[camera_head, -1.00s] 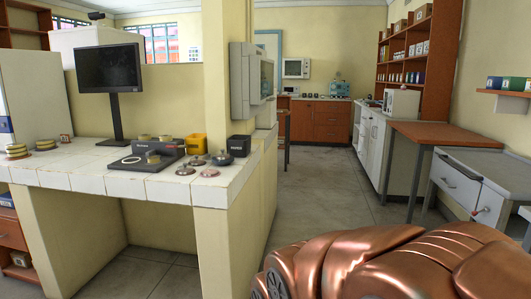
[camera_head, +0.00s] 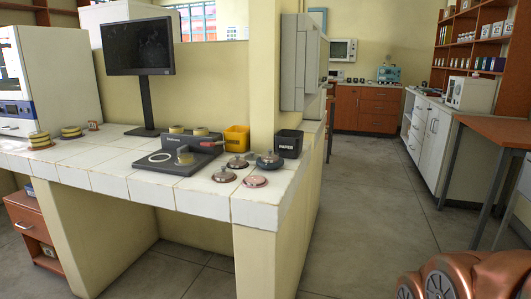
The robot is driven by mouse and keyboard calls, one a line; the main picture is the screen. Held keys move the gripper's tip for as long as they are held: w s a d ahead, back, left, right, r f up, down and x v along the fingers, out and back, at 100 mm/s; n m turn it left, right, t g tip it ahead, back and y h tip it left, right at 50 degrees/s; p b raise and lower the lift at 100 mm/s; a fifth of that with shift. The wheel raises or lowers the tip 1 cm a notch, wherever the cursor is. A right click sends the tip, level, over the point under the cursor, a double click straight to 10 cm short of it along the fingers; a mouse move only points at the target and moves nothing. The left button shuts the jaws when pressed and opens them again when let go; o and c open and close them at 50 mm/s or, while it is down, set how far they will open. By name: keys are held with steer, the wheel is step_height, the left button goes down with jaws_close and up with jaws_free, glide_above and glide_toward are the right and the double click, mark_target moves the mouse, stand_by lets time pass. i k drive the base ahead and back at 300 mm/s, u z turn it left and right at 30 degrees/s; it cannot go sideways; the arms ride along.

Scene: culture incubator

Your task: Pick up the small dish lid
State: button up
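Several round lids with knobs lie on the right end of the white tiled counter (camera_head: 205,198). A grey lid (camera_head: 224,176) lies at the front left and a pink lid (camera_head: 254,182) at the front. A brownish-grey lid (camera_head: 237,162) and a larger dark grey lid (camera_head: 269,162) lie behind them. I cannot tell for certain which one is the small dish lid. My gripper is not in view; only a copper-coloured part of my own body shows at the bottom right.
A dark grey device (camera_head: 145,171) with small dishes stands left of the lids. A yellow bin (camera_head: 237,138) and a black box (camera_head: 288,144) stand behind them. A monitor (camera_head: 138,48) and stacked dishes (camera_head: 40,140) are further left. The floor (camera_head: 370,200) right of the counter is clear.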

mark_target(251, 157)
steer(key=u, duration=0.25)
steer(key=i, duration=0.7)
steer(key=u, duration=0.55)
